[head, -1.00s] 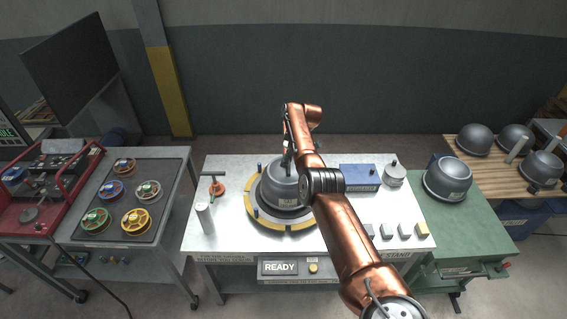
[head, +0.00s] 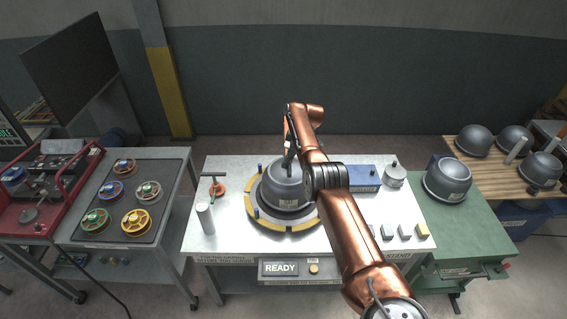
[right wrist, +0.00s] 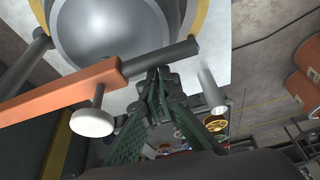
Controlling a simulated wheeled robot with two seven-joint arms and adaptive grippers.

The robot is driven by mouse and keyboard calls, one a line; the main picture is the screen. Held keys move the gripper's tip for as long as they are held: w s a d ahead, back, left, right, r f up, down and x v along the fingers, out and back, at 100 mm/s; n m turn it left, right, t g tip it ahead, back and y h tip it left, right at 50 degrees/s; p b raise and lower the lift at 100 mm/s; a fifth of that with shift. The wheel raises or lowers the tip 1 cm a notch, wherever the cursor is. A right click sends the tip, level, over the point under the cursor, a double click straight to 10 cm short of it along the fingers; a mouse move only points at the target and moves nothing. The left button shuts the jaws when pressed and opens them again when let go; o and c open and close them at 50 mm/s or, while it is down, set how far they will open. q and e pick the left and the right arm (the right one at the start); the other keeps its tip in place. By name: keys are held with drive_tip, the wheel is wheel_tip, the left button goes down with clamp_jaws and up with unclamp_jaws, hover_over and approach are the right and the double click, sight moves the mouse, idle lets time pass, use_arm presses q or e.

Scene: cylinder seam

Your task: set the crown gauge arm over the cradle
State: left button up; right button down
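A grey dome (head: 285,190) sits in the round cradle with a yellow-marked ring (head: 285,226) on the middle table. My right gripper (head: 289,160) is above the dome's far side, partly hidden by its own arm. In the right wrist view the gauge arm is an orange bar (right wrist: 60,92) with a dark round handle (right wrist: 178,57) and a white disc on a stem. The right gripper's green fingers (right wrist: 160,78) close together at this handle and appear shut on it. The bar crosses before the dome (right wrist: 110,30); contact cannot be told. My left gripper is out of view.
A silver cylinder (head: 204,217) and a red-based T-handle (head: 218,187) stand left of the cradle. A blue box (head: 361,178) and several small blocks are at right. Another dome (head: 448,180) rests on the green table. A READY sign (head: 280,268) is on the front edge.

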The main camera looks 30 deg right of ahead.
wheel_tip(320, 180, up, 10)
drive_tip(key=p, duration=0.1)
drive_tip(key=shift+a+p, duration=0.2)
drive_tip(key=shift+p, duration=0.1)
drive_tip(key=shift+w, duration=0.15)
idle(0.4)
